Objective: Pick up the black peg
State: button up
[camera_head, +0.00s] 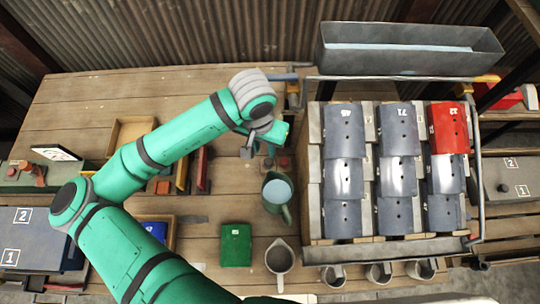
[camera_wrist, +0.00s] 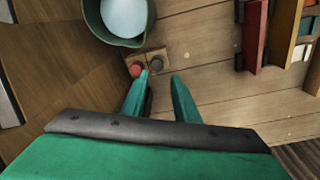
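The black peg (camera_wrist: 156,64) is a small dark round-topped piece on a wooden block (camera_wrist: 151,57). A red peg (camera_wrist: 136,69) stands beside it on the left in the wrist view. My gripper (camera_wrist: 160,76) is open and empty, with its two green fingers apart. In the wrist view the black peg appears just beyond the fingertips, nearer the left finger. I cannot tell the height gap. In the head view the end of my arm is over the table near the block, and the black peg is too small to make out clearly.
A green container with a pale inside (camera_wrist: 125,18) is close behind the pegs. In the head view a grey mug (camera_head: 280,258) and green box (camera_head: 236,246) stand nearer. A rack of grey and red panels (camera_head: 340,180) is at right. Upright books (camera_wrist: 255,35) stand in the wrist view.

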jog(key=d, duration=0.1)
send_over(268, 160)
jog(key=f, duration=0.4)
jog(key=shift+s+d+m+g+y, duration=0.15)
jog(key=shift+s+m+g+y, duration=0.15)
jog(key=shift+s+m, duration=0.1)
jog(key=shift+d+f, duration=0.15)
jog(key=shift+f, duration=0.05)
jog(key=f, duration=0.5)
jog(key=shift+w+a, duration=0.2)
jog(key=shift+a, duration=0.05)
jog(key=shift+w+f, duration=0.15)
jog(key=shift+f, duration=0.05)
